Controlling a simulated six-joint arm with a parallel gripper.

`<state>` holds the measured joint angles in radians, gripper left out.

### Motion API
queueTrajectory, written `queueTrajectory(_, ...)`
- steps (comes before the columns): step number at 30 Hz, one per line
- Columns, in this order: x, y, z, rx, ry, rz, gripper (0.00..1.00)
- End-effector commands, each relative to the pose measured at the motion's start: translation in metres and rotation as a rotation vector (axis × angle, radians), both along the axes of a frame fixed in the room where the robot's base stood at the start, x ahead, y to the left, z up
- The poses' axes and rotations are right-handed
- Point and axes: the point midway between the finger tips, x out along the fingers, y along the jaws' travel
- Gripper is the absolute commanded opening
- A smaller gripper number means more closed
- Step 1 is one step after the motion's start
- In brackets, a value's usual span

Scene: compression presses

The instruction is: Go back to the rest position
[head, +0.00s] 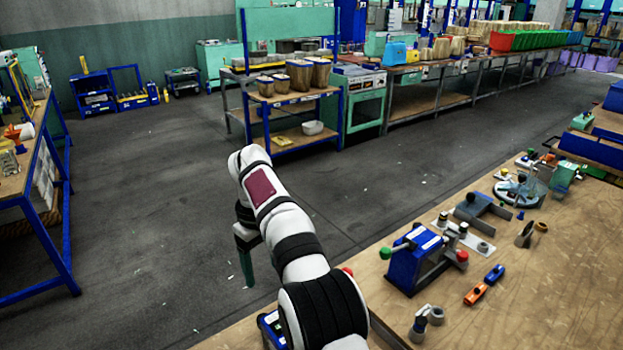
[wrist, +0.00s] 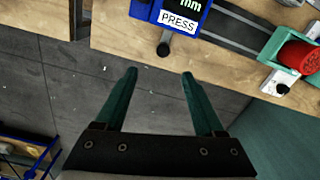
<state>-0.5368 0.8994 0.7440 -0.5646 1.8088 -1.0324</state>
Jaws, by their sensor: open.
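My gripper (wrist: 160,75) is open in the wrist view, its two green fingers spread apart with nothing between them. Past the fingers I see the grey floor and the edge of a wooden bench. In the head view my white arm reaches out beyond the bench's left edge, and my gripper (head: 246,258) hangs down over the floor, partly hidden by the arm.
A blue device labelled "PRESS" (wrist: 183,14) shows at the wrist view's top, near a red round part (wrist: 298,58). In the head view, a blue press (head: 418,262), an orange piece (head: 475,294) and other parts stand on the bench (head: 520,310). The floor (head: 150,190) ahead is clear.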

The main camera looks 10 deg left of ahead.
Motion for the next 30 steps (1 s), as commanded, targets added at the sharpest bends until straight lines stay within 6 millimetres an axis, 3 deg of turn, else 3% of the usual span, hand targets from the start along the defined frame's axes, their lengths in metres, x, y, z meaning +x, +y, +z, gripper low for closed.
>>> queueTrajectory(2,-0.01,-0.036,0.028,0.013,0.005,-0.13,0.71)
queueTrajectory(4,-0.036,-0.084,0.056,0.027,0.02,-0.322,0.71)
queueTrajectory(7,-0.101,-0.152,0.08,0.053,0.047,-0.636,0.71)
queueTrajectory(9,-0.158,-0.189,0.08,0.069,0.066,-0.853,0.71)
queueTrajectory(12,-0.236,-0.222,0.062,0.09,0.094,-1.133,0.71)
queueTrajectory(16,-0.303,-0.237,0.029,0.107,0.12,-1.38,0.71)
queueTrajectory(18,-0.322,-0.239,0.017,0.112,0.129,-1.451,0.71)
queueTrajectory(21,-0.331,-0.24,0.01,0.113,0.135,-1.487,0.71)
queueTrajectory(30,-0.331,-0.24,0.011,0.111,0.136,-1.485,0.71)
